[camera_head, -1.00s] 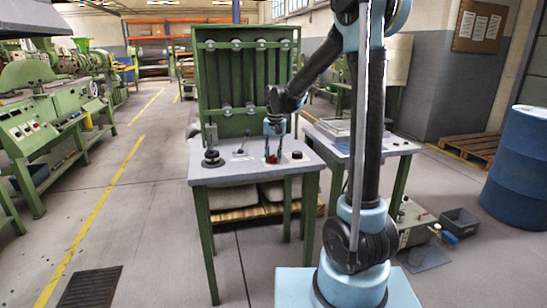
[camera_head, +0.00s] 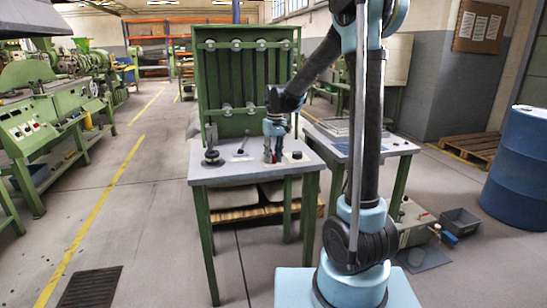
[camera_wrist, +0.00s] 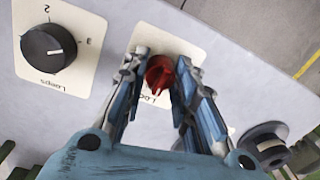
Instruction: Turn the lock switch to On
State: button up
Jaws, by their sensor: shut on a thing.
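The lock switch is a red knob (camera_wrist: 160,75) on a cream label plate (camera_wrist: 150,108) in the wrist view. Its label is mostly hidden behind a finger, and I cannot read its position. My gripper (camera_wrist: 161,82) points down at the panel with one finger on each side of the red knob, shut on it. In the head view my gripper (camera_head: 273,157) is at the front right of the grey panel table (camera_head: 240,172). There its fingers hide most of the switch.
A black Loops dial (camera_wrist: 47,48) is beside the switch. A round black knob (camera_wrist: 266,145) is on the other side, near my finger. A lever (camera_head: 243,143) and a black control (camera_head: 212,157) stand further left. A green frame (camera_head: 245,75) rises behind.

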dwell(0.3)
jog(key=o, duration=1.1)
jog(key=r, duration=1.2)
jog(key=shift+w+d, duration=0.2)
jog(key=shift+d, duration=0.1)
jog(key=shift+f, duration=0.1)
jog(key=s+d+f+m+t, duration=0.1)
jog(key=s+d+f+m, duration=0.2)
jog(key=s+d, duration=1.15)
jog(key=s+d+f, duration=0.2)
jog(key=s+f, duration=0.2)
jog(key=s, duration=0.2)
jog(key=s+d+f+m+t, duration=0.1)
jog(key=s+d+f, duration=0.1)
jog(key=s+f, duration=0.3)
jog(key=s+d+f+m, duration=0.1)
jog(key=s+d+f, duration=0.1)
jog(key=s+f, duration=0.3)
jog(key=shift+s+d+f+h, duration=0.1)
jog(key=shift+s+h, duration=0.05)
jog(key=shift+s, duration=0.3)
jog(key=shift+s+d+f+h, duration=0.1)
jog(key=shift+s+h, duration=0.05)
jog(key=shift+s, duration=0.25)
